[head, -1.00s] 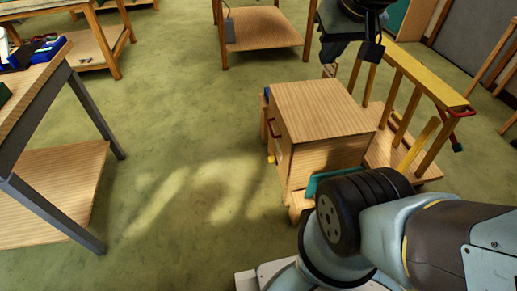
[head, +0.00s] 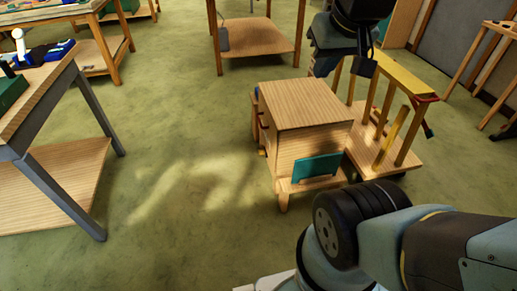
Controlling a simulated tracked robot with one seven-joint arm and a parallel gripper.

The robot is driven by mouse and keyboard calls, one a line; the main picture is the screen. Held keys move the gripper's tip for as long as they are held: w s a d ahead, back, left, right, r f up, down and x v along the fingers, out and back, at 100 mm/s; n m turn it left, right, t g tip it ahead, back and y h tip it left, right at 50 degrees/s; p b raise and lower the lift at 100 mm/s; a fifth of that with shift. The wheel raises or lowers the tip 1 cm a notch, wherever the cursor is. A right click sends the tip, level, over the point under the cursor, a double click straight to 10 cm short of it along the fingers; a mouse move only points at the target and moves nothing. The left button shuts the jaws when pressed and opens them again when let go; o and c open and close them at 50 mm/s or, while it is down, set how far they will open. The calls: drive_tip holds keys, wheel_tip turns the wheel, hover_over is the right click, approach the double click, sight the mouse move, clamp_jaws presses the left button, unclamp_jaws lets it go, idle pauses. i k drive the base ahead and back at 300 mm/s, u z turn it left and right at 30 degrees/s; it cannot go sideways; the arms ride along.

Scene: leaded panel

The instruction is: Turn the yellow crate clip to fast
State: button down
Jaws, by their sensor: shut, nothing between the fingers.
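A small yellow piece (head: 262,153) shows low on the left side of a wooden box (head: 310,145); it may be the crate clip, but it is too small to tell its shape or which way it is turned. A dark red piece sits just above it on the same side. My gripper (head: 343,72) is at the top right, dark and seen from behind, in front of or above the box's far right corner. It is shut and empty, apart from the yellow piece. Its fingertips are hard to make out.
A teal plate (head: 316,168) leans on the box's front ledge. A wooden trolley with a yellow top rail (head: 400,78) and a slanted yellow bar (head: 393,137) stands right of the box. A table (head: 45,95) is at left. Green floor (head: 185,170) between is clear.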

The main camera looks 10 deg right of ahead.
sight(262, 152)
drive_tip(key=z, duration=0.4)
drive_tip(key=i, duration=1.1)
drive_tip(key=u, duration=0.3)
drive_tip(key=k, duration=0.45)
drive_tip(key=u, duration=0.3)
drive_tip(key=i, duration=0.1)
drive_tip(key=z, duration=2.45)
drive_tip(key=k, duration=0.4)
drive_tip(key=u, duration=0.1)
